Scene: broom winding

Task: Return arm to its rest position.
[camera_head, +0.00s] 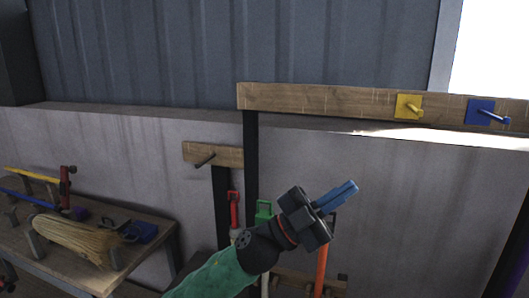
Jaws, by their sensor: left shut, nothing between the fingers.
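My left arm, with a green sleeve (215,277), rises from the bottom middle of the head view. Its dark gripper ends in blue fingers (337,197), which are shut and hold nothing. The fingers point up and to the right, in front of the grey wall and below the wooden rail. My right gripper is out of view. A straw broom head (76,237) lies on the wooden bench at the left, well away from my left gripper.
A wooden rail (330,101) carries a yellow hook plate (406,106) and a blue hook plate (480,111). A shorter board with a peg (225,155) is left of it. Red, green and orange-handled tools (321,268) stand behind my arm. The wall at right is clear.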

